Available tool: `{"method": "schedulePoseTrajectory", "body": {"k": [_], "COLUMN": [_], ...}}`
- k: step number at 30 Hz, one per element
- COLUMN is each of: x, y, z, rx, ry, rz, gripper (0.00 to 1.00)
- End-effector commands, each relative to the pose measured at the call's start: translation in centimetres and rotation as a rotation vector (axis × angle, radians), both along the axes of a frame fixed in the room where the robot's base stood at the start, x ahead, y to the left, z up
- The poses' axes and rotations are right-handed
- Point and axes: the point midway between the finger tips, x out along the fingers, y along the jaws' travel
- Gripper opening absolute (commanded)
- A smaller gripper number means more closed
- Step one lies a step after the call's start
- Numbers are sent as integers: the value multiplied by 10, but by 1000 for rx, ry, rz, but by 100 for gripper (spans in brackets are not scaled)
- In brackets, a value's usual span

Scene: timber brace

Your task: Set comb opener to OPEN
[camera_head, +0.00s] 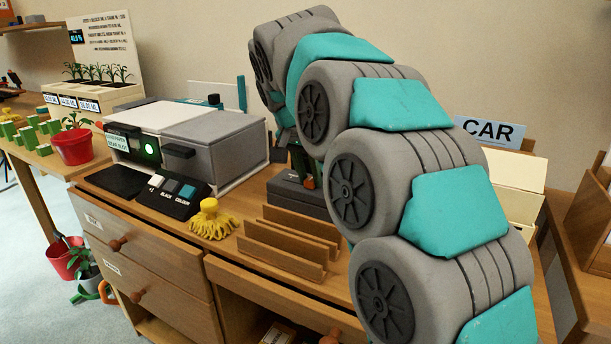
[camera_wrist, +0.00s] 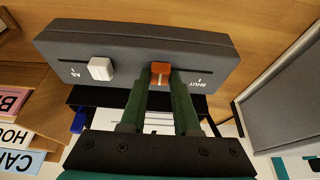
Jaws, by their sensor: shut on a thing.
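The comb opener is a dark grey box (camera_wrist: 120,45) on the wooden desk, with a long dark slot along its face. In the wrist view an orange slider (camera_wrist: 161,69) sits near the middle of the slot, left of the upside-down word SHUT. My gripper (camera_wrist: 161,80) has its green fingers closed on either side of this orange slider. A white slider (camera_wrist: 100,68) sits further left, by a small label that seems to read A5. I cannot see a mark reading OPEN. In the head view the box (camera_head: 297,194) is partly hidden behind my arm, with my gripper (camera_head: 303,170) at it.
A brown slotted rack (camera_head: 285,245) and a yellow tassel-like thing (camera_head: 212,218) stand in front of the box. A grey and white machine (camera_head: 185,140) is to the left. A CAR sign (camera_head: 486,131) and trays are behind my arm. Paper labels (camera_wrist: 20,137) show in the wrist view.

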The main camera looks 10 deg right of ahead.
Motion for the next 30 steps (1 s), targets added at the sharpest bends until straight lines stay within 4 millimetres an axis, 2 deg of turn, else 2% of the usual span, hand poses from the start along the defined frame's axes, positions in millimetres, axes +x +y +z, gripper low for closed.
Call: {"method": "schedulePoseTrajectory", "body": {"k": [1, 2, 9, 20, 30], "x": [-2, -2, -1, -2, -17], "y": [-3, -3, -2, 0, 9], "z": [0, 0, 0, 5, 46], "rx": [-4, -4, -3, -1, -2], "ry": [6, 6, 6, 2, 4], "rz": [-5, -5, -5, -4, -5], "gripper": [0, 33, 60, 60, 60]}}
